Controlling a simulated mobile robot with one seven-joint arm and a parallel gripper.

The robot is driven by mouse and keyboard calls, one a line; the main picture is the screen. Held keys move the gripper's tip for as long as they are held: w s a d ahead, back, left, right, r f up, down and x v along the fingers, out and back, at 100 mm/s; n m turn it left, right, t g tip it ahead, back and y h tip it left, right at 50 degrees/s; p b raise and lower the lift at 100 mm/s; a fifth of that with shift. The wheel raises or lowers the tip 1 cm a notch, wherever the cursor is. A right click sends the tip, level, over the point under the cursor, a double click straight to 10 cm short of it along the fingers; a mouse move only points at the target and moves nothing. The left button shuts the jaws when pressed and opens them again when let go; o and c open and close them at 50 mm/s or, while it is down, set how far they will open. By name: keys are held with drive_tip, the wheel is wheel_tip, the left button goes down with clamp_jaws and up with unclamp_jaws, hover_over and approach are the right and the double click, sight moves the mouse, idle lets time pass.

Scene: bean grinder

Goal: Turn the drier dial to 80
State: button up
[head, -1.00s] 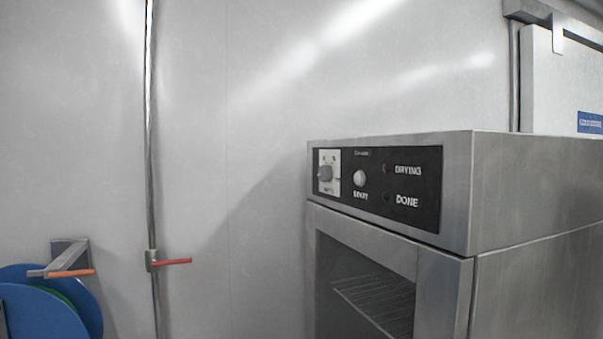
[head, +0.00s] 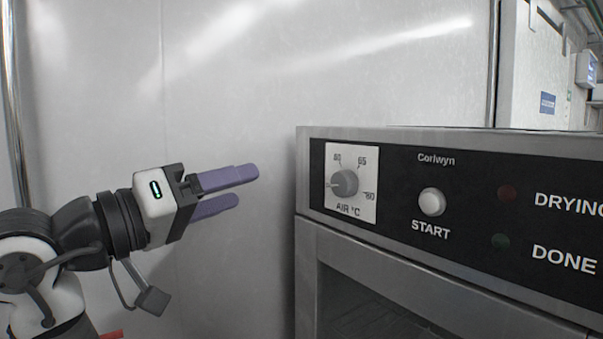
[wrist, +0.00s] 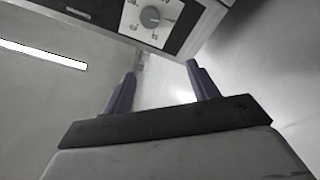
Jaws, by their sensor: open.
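The drier dial (head: 344,184) is a grey round knob on a white plate marked "AIR °C", at the left end of the drier's black control panel (head: 395,222). The plate shows 65 at upper right, 80 at right and another number at upper left. The knob's pointer is hard to make out. The dial also shows at the top of the wrist view (wrist: 150,17). My gripper (head: 248,187) is open and empty, left of the drier and apart from the dial, its purple fingers pointing right. In the wrist view its fingers (wrist: 160,75) are spread below the dial.
The drier's door (head: 385,285) is below the panel. Space before the wall left of the drier looks clear.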

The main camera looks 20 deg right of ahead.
sight(338, 184)
drive_tip(key=w+d+p, duration=0.1)
drive_tip(key=d, duration=0.4)
drive_tip(key=w+d+g+p, duration=0.1)
drive_tip(key=d+p, duration=0.1)
drive_tip(key=d, duration=0.3)
drive_tip(key=w+d+m+g+p, duration=0.1)
drive_tip(key=d+p, duration=0.1)
drive_tip(key=d, duration=0.3)
drive_tip(key=shift+w+f, duration=0.3)
drive_tip(key=shift+f, duration=0.05)
drive_tip(key=c, duration=1)
